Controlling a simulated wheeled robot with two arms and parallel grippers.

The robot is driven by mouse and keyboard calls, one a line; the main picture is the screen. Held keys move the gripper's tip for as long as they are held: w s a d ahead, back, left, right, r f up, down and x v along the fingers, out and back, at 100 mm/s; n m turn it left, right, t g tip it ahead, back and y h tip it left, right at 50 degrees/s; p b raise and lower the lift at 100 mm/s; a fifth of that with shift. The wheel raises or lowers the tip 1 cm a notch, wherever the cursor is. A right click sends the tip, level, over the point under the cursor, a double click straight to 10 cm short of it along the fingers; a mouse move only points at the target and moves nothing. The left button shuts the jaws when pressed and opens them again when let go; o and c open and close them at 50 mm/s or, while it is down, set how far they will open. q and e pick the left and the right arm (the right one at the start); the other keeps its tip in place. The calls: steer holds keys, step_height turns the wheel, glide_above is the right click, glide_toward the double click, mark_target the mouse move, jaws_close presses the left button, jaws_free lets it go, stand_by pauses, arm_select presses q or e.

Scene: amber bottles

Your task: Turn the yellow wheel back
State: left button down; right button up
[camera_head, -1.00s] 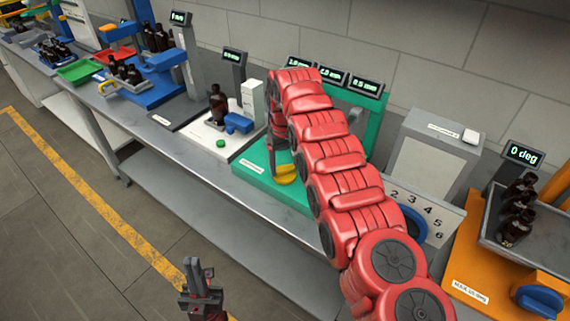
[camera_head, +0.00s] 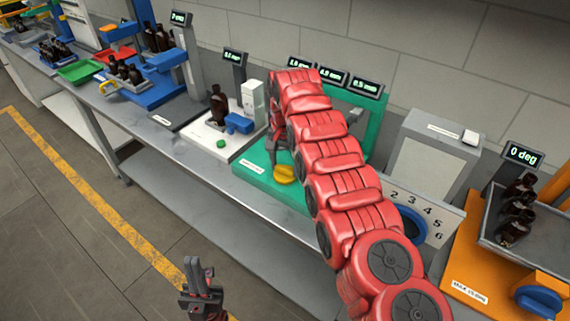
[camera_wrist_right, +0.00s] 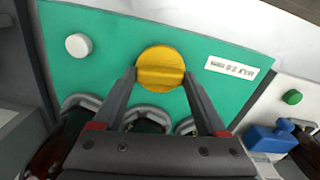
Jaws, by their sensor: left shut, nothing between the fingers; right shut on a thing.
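The yellow wheel (camera_head: 284,174) sits on the front of the green station (camera_head: 262,181) in the head view. In the right wrist view the yellow wheel (camera_wrist_right: 160,68) has a raised bar across its face, nearly level. My right gripper (camera_wrist_right: 160,78) is shut on the wheel, with one finger at each side of it. In the head view my red right arm hides much of the station, and the right gripper (camera_head: 279,152) shows only in part. My left gripper (camera_head: 200,281) is shut and empty, low in the picture over the floor, away from the bench.
A white button (camera_wrist_right: 78,45) is on the green panel, opposite a label. A white station with a bottle (camera_head: 218,105) and a green button (camera_head: 220,144) stands to the left. A grey box (camera_head: 437,150) and an orange station (camera_head: 475,262) stand to the right.

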mark_target(285, 168)
steer(key=shift+w+r+m, duration=0.1)
steer(key=shift+w+m, duration=0.05)
steer(key=shift+m, duration=0.55)
steer(key=o, duration=1.3)
step_height(285, 168, up, 17)
steer(key=p, duration=1.4)
steer(key=shift+r+p, duration=0.15)
steer(key=shift+p, duration=0.25)
